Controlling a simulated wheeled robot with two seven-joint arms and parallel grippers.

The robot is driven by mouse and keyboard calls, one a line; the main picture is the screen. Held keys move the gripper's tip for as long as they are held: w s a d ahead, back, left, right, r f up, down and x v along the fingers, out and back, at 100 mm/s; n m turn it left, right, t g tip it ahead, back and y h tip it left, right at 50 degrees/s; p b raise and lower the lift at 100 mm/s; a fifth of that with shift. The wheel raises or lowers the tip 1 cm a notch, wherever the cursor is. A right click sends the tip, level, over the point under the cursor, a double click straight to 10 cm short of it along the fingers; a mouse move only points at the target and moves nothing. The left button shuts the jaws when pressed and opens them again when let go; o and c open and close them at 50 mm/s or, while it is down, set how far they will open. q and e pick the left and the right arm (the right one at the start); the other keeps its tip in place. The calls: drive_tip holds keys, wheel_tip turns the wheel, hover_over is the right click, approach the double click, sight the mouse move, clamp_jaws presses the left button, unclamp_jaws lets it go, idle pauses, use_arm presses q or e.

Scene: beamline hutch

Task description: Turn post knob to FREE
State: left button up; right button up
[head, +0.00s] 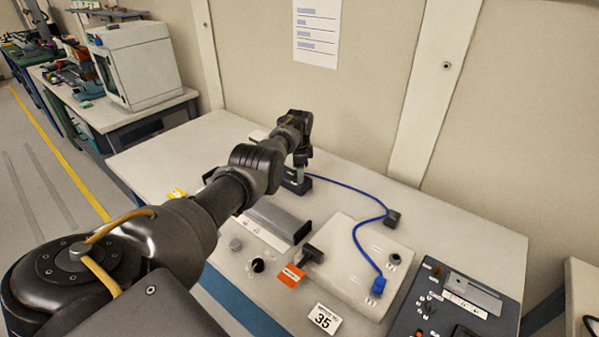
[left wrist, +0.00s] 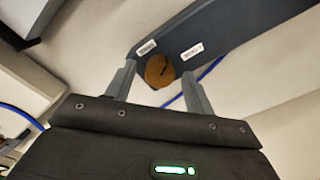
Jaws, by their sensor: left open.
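In the left wrist view a round brass-coloured knob (left wrist: 159,71) sits on a dark bar (left wrist: 225,32). A short dark line marks its face. Two small white labels (left wrist: 146,47) (left wrist: 192,52) are on the bar beside the knob, too blurred to read. My left gripper (left wrist: 158,76) is open, with one finger on each side of the knob; I cannot tell whether they touch it. In the head view my left gripper (head: 301,172) is at the back of the table, over a dark base (head: 297,184); the knob is hidden there. My right gripper is out of view.
A grey block (head: 278,219), an orange tag (head: 291,275) and a "35" card (head: 325,318) lie nearer. A dark control panel (head: 445,312) is at the right. The wall stands close behind.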

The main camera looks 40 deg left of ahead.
use_arm(q)
drive_tip(key=c, duration=1)
drive_tip(key=shift+n, duration=0.3)
drive_tip(key=n, duration=0.5)
drive_tip(key=shift+r, duration=0.1)
drive_tip(key=n, duration=0.6)
drive_tip(key=shift+n, duration=0.3)
